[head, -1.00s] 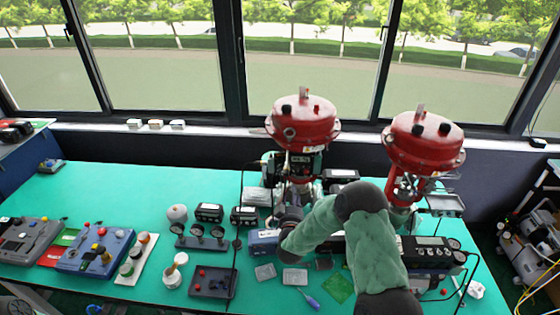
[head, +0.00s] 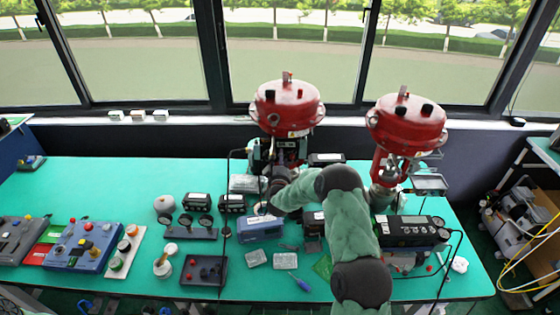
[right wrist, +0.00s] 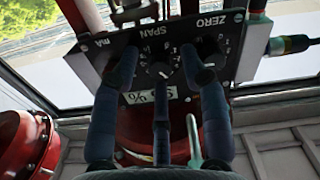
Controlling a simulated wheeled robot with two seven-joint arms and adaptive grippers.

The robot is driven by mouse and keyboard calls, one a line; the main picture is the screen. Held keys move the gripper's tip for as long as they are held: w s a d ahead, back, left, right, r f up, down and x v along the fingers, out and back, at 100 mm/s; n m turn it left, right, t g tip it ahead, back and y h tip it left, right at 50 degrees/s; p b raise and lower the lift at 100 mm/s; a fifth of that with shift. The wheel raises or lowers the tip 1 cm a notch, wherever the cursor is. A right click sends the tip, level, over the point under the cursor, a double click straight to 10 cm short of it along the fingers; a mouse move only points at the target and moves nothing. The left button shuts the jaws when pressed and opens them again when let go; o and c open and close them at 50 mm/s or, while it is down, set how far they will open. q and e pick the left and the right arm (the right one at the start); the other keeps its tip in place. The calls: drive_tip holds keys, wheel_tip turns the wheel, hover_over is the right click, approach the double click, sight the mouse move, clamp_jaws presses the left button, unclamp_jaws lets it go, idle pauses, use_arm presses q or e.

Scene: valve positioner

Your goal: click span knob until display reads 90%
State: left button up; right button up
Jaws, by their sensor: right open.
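The valve positioner (head: 280,150) is a dark box under the left red actuator, partly hidden behind my right gripper (head: 272,186) in the head view. In the right wrist view its panel (right wrist: 225,62) appears upside down, with SPAN and ZERO labels. The span knob (right wrist: 160,70) is a dark round dial in the panel's middle. The small display (right wrist: 150,96) is partly covered by a finger, and I cannot read its value surely. My open right gripper (right wrist: 160,62) faces the panel, fingers around the span knob; contact is unclear. My left gripper is out of view.
A second red actuator (head: 405,122) stands at the right. The green bench (head: 110,185) carries a blue-grey box (head: 260,229), gauges (head: 185,226) and control boxes (head: 86,246). Windows are behind. Bare bench lies at the back left.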

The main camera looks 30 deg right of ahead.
clamp_jaws()
drive_tip(key=shift+n, duration=0.4)
drive_tip(key=shift+n+b, duration=0.95)
drive_tip(key=shift+n, duration=1.55)
drive_tip(key=shift+f, duration=0.1)
unclamp_jaws()
